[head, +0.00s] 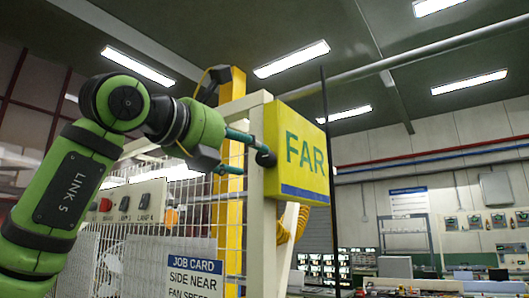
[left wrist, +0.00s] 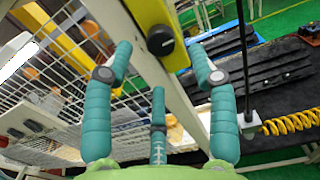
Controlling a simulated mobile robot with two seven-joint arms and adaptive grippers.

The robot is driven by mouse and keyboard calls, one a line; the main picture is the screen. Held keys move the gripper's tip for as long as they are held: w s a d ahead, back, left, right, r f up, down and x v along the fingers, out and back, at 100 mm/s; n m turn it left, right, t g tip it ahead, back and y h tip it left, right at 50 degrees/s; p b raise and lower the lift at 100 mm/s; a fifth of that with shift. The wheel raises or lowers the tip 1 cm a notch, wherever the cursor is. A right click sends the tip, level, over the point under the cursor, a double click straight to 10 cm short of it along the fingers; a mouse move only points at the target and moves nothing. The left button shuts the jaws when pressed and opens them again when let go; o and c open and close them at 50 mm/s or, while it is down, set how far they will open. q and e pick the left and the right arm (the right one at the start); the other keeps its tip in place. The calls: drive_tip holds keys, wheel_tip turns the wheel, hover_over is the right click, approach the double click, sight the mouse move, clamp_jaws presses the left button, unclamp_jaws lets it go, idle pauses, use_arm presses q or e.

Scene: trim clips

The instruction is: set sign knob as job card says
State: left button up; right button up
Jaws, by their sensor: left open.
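The yellow sign (head: 300,150) reads FAR in green, with a blue strip along its bottom. Its black round knob (head: 265,157) is on the side facing my left arm; it also shows in the left wrist view (left wrist: 160,40). The job card (head: 195,270) hangs on the mesh at lower centre and reads "SIDE NEAR", then "FAN SPEED", with the rest cut off. My left gripper (head: 250,155) has its teal fingers spread and points at the knob. In the left wrist view, the knob lies between and just beyond the fingertips (left wrist: 158,60); contact cannot be told. My right gripper is out of view.
A white post (head: 257,215) stands beside the sign, with wire mesh to its left. A switch panel (head: 130,205) with lamp labels is on the mesh. A thin dark pole (head: 330,170) stands right of the sign. A yellow coiled hose (left wrist: 290,122) hangs nearby.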

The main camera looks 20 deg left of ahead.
sight(261, 158)
use_arm(q)
drive_tip(key=p+x, duration=0.2)
drive_tip(key=x, duration=0.2)
drive_tip(key=shift+w, duration=0.1)
drive_tip(key=shift+w+d, duration=0.25)
drive_tip(key=shift+w, duration=0.05)
drive_tip(key=shift+w+d, duration=0.1)
drive_tip(key=shift+w, duration=0.1)
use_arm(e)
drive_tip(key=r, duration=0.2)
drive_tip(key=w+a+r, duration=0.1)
